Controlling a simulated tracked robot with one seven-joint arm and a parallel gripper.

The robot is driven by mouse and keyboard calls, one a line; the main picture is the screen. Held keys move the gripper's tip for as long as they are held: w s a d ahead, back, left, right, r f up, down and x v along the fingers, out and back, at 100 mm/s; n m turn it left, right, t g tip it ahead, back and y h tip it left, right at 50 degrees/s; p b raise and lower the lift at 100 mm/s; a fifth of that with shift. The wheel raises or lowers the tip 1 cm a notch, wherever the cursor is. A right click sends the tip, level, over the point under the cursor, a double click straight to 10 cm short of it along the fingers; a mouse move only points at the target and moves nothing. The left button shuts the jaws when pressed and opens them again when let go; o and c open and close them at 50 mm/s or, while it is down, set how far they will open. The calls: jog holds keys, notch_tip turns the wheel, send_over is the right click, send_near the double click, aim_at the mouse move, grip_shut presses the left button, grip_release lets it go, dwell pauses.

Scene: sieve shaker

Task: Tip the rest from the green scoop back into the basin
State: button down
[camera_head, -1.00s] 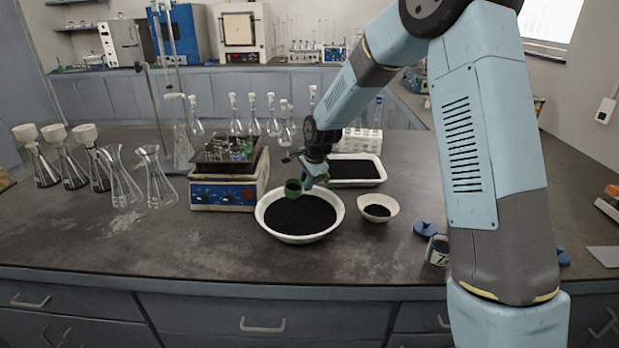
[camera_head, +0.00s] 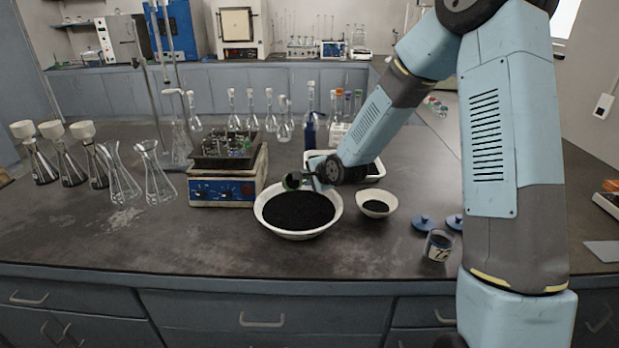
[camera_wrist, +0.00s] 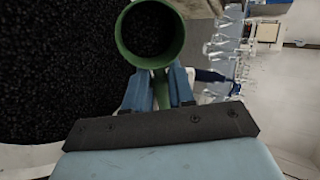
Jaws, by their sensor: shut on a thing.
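The green scoop (camera_wrist: 122,36) is held by its handle in my gripper (camera_wrist: 160,88), which is shut on it. In the wrist view dark granules show inside the scoop's cup. In the head view the scoop (camera_head: 291,181) is over the back edge of the white basin (camera_head: 262,219), tilted, with its mouth facing left. The basin holds a wide bed of black granules. My gripper (camera_head: 309,181) comes in from the right, just above the basin's back right rim. Whether any granules are falling cannot be seen.
A small white bowl (camera_head: 391,203) with dark granules stands right of the basin, a white tray (camera_head: 379,178) behind it. A blue-fronted shaker (camera_head: 224,191) stands close on the left. A labelled jar (camera_head: 438,246) and blue lids (camera_head: 423,222) lie right. The bench in front is clear.

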jog(key=shift+s+d+f+t+y, duration=0.3)
jog(key=shift+t+y, duration=0.65)
jog(key=shift+t, duration=0.55)
jog(key=shift+s+d+f+t+y, duration=0.15)
jog(key=shift+s+f+t+y, duration=0.2)
jog(key=shift+t+y, duration=0.9)
jog(key=shift+s+d+f+t+y, duration=0.35)
jog(key=shift+t+y, duration=0.35)
jog(key=shift+t, duration=1.05)
jog(key=shift+a+r, duration=0.1)
jog(key=shift+r, duration=0.05)
jog(key=shift+w+a+r+g+h, duration=0.2)
jog(key=shift+g+h, duration=0.3)
jog(key=shift+g, duration=0.35)
jog(key=shift+w+a+r+g+h, duration=0.15)
jog(key=shift+r+g+h, duration=0.25)
jog(key=shift+g, duration=0.45)
jog(key=shift+d+f, duration=0.1)
